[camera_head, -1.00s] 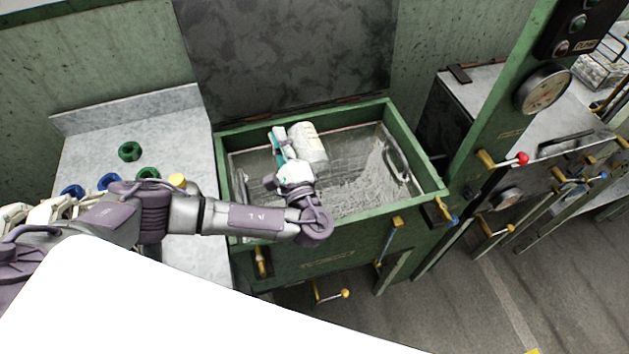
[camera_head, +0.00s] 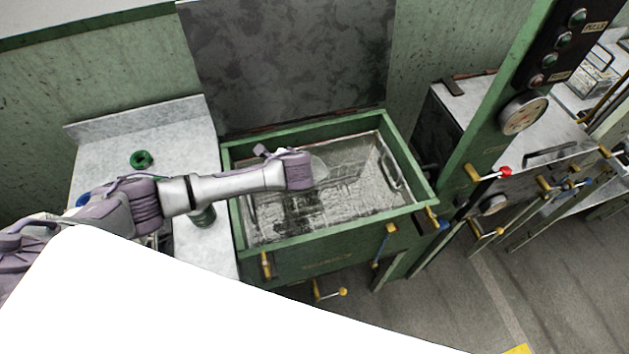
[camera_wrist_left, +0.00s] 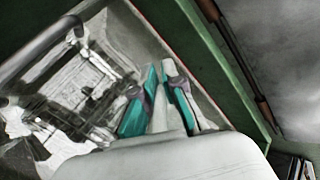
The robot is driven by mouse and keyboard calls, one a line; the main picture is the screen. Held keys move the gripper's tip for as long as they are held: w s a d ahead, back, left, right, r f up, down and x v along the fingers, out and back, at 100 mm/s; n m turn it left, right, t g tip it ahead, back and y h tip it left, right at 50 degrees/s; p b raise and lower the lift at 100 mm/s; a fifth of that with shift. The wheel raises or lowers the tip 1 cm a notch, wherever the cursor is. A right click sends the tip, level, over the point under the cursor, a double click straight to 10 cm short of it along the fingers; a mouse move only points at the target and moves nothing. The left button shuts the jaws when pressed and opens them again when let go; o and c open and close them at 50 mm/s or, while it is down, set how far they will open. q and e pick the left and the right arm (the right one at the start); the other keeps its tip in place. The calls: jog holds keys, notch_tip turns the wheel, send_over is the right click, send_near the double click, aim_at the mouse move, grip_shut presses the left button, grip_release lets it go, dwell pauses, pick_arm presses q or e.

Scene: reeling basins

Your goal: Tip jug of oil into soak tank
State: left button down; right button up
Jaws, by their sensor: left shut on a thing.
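The soak tank (camera_head: 408,215) is an open green-rimmed basin with clear liquid and wire mesh inside. My left arm reaches over its left side. In the left wrist view, my left gripper (camera_wrist_left: 160,112) has teal finger pads shut around the pale handle of the white jug (camera_wrist_left: 165,160). The jug's body fills the lower middle of that view, with the tank behind it. In the head view my wrist hides the gripper and most of the jug; a pale piece (camera_head: 319,168) shows beside the wrist. I cannot see the jug's mouth or any stream.
A grey bench (camera_head: 145,130) with a green ring (camera_head: 141,160) stands left of the tank. A dark upright panel (camera_head: 290,65) rises behind it. A green post with a gauge (camera_head: 523,113) and a red-knobbed lever (camera_head: 490,173) stands at the right.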

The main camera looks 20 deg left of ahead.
pick_arm(q)
jog(key=w+a+f+g+h+b, duration=0.2)
jog(key=w+f+g+h+b, duration=0.1)
jog(key=f+g+h+b, duration=0.2)
notch_tip(320, 180, down, 3)
jog(key=g+b, duration=0.2)
jog(key=b, duration=0.1)
jog(key=shift+r+h, duration=0.2)
jog(key=shift+h, duration=0.1)
pick_arm(e)
notch_tip(320, 180, down, 7)
dwell(0.4)
